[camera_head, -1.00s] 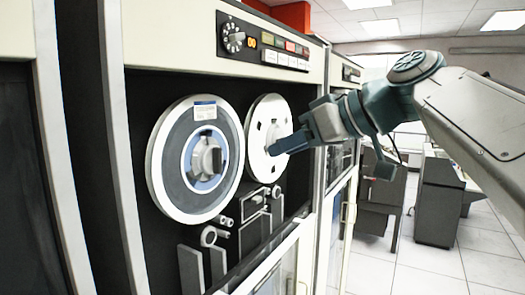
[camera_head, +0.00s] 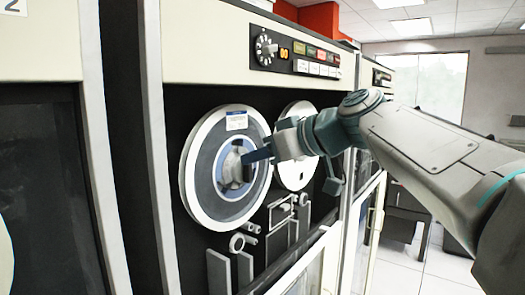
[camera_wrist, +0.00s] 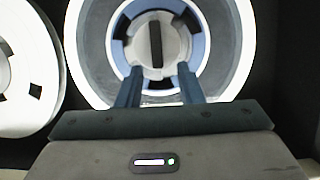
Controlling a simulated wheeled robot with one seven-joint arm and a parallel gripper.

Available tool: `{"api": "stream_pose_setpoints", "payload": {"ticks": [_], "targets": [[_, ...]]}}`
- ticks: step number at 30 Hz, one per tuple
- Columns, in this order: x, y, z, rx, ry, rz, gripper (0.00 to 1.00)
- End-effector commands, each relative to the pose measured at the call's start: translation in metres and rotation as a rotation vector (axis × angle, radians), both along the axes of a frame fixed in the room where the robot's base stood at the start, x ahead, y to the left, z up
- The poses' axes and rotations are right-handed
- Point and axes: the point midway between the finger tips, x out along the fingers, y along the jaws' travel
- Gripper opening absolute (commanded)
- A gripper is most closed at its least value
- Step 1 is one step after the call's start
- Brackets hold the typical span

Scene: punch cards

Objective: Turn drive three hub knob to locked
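The hub knob (camera_head: 235,168) is a grey round knob with a raised grip bar, at the centre of the left tape reel (camera_head: 204,190). The reel is grey with a white rim and a blue inner ring. In the wrist view the knob (camera_wrist: 156,45) faces me with its dark bar upright. My gripper (camera_head: 258,156) is at the knob's right in the head view. In the wrist view my gripper (camera_wrist: 158,82) is open, its two fingers apart and pointing at the knob's lower part, with nothing between them. Contact with the knob cannot be told. No locked marking is readable.
A white reel (camera_head: 297,160) sits right of the hub, partly behind my gripper. Above are a control dial (camera_head: 265,48) and a row of buttons (camera_head: 317,60). Tape guides (camera_head: 240,243) stick out below the reels. A neighbouring cabinet at left carries a "2" label (camera_head: 14,6).

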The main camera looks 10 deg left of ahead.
Motion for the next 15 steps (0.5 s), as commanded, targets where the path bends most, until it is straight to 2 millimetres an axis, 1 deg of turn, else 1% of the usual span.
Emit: {"api": "stream_pose_setpoints", "payload": {"ticks": [1,4,13,14,15], "targets": [[0.0013,0.0051,-0.0008,0.000,0.001,0.002,0.34],[0.0032,0.0106,-0.0036,0.000,0.000,0.002,0.34],[0.0042,0.0128,-0.0055,0.000,0.000,0.001,0.34],[0.0043,0.0127,-0.0054,0.000,0.000,0.001,0.31],[0.0042,0.0127,-0.0054,0.000,0.000,0.001,0.20]]}}
